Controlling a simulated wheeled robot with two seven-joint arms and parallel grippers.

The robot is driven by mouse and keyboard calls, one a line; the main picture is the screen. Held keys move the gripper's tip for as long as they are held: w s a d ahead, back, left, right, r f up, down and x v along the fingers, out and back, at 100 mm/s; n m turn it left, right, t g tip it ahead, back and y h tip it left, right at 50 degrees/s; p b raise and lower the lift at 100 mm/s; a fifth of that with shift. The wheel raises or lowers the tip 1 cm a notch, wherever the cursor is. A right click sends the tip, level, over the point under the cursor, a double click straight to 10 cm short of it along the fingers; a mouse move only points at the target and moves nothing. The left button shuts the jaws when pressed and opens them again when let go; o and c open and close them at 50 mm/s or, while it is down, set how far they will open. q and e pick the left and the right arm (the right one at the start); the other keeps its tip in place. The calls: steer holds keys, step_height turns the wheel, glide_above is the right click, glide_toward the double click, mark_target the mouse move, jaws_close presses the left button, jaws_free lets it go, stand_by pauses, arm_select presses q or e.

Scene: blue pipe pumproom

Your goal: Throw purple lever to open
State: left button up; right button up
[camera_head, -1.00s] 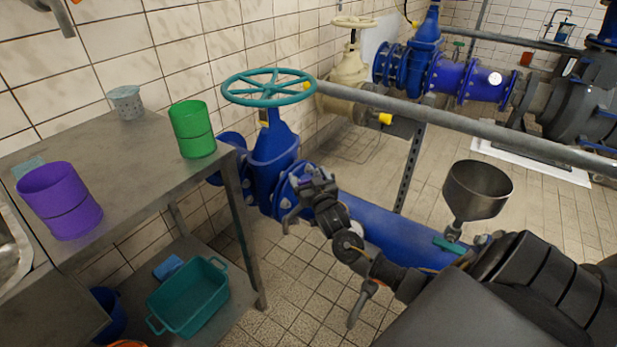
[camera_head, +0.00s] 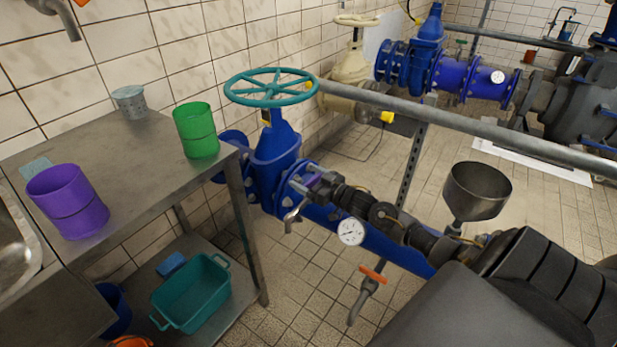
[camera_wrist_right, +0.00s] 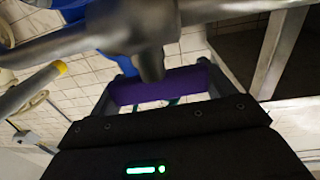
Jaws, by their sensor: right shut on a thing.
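The purple lever (camera_wrist_right: 165,85) shows in the right wrist view, lying across between my right gripper's fingers. My right gripper (camera_wrist_right: 160,88) is shut on it. A grey metal tap body (camera_wrist_right: 140,30) crosses just in front of the lever in that view. In the head view my right gripper (camera_head: 312,190) is at a small tap on the big blue pipe, below the blue valve. The lever is mostly hidden there by the gripper. My left gripper is not in view.
A pressure gauge (camera_head: 350,231) and an orange-handled tap (camera_head: 373,273) are below my right arm. A grey rail (camera_head: 470,125) runs behind it, and a funnel (camera_head: 477,190) stands at right. The metal table (camera_head: 120,165) at left holds a purple cup (camera_head: 68,202) and green cup (camera_head: 196,130).

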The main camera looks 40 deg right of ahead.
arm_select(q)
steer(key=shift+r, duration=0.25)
arm_select(e)
steer(key=shift+n+y, duration=0.5)
steer(key=shift+y, duration=0.3)
steer(key=shift+g, duration=0.3)
steer(key=o, duration=0.9)
steer(key=shift+s, duration=0.15)
steer(key=shift+s+d, duration=0.15)
steer(key=shift+s, duration=0.25)
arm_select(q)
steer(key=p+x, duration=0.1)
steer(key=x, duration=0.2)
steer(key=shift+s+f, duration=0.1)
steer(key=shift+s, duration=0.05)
arm_select(e)
steer(key=v, duration=0.9)
steer(key=shift+s+d, duration=0.2)
steer(key=shift+s, duration=0.2)
